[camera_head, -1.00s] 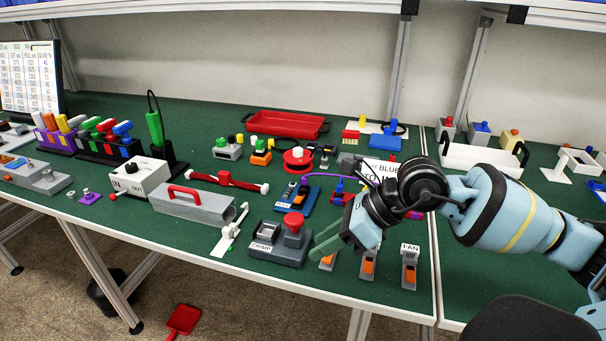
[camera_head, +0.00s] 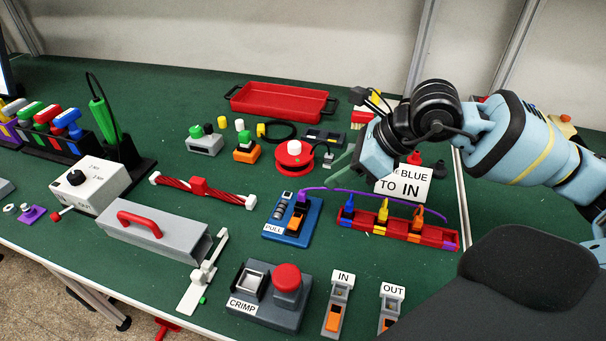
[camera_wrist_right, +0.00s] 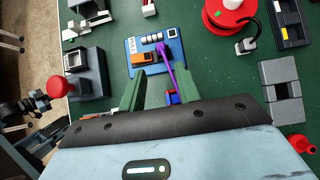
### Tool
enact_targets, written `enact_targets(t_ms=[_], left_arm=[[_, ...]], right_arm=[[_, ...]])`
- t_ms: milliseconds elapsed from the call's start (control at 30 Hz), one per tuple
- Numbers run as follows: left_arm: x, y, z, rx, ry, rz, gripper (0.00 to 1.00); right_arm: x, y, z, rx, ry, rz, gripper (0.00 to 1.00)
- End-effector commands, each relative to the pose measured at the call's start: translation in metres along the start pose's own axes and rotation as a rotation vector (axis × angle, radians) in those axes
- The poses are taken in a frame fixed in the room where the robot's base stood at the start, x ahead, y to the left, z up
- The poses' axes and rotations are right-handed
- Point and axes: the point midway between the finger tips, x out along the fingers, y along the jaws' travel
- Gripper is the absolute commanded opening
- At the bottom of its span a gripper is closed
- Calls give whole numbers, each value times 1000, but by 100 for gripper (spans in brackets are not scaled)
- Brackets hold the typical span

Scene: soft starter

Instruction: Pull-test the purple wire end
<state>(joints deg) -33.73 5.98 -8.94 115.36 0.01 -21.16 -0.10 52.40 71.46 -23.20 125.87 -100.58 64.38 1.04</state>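The blue pull tester (camera_head: 273,228), labelled PULL, stands mid-table with an orange block on it. A purple wire end (camera_head: 301,199) is at the tester; I cannot tell how firmly it sits. The purple wire (camera_head: 372,191) arcs right to a red holder (camera_head: 345,219) with blue, yellow and orange plugs. My right gripper (camera_head: 341,172) is in the air behind and right of the tester. In the right wrist view, the tester (camera_wrist_right: 133,44) and purple wire (camera_wrist_right: 166,62) show beyond the two spread green fingers, which hold nothing. My left gripper is out of view.
A crimp station (camera_head: 268,303) with a red button stands in front. A grey box (camera_head: 155,235) with a red handle is to the left. A red reel (camera_head: 294,156) stands behind the tester, and a BLUE TO IN sign (camera_head: 405,184) is right of the gripper.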

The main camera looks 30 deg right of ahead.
Motion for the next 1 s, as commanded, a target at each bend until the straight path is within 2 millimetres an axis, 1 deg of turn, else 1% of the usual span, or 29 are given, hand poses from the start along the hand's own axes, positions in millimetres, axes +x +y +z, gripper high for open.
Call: enact_targets(t_ms=[267, 433, 567, 800, 1000], left_arm=[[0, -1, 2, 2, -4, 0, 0], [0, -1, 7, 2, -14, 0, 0], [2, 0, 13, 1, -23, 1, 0], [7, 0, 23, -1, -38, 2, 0], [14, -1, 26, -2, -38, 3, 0]], right_arm=[[0, 0, 0, 0, 0, 1, 33], [8, 1, 0, 1, -1, 3, 33], [22, 1, -1, 2, 0, 5, 33], [53, 1, -1, 3, 0, 5, 33], [78, 1, -2, 2, 1, 4, 33]])
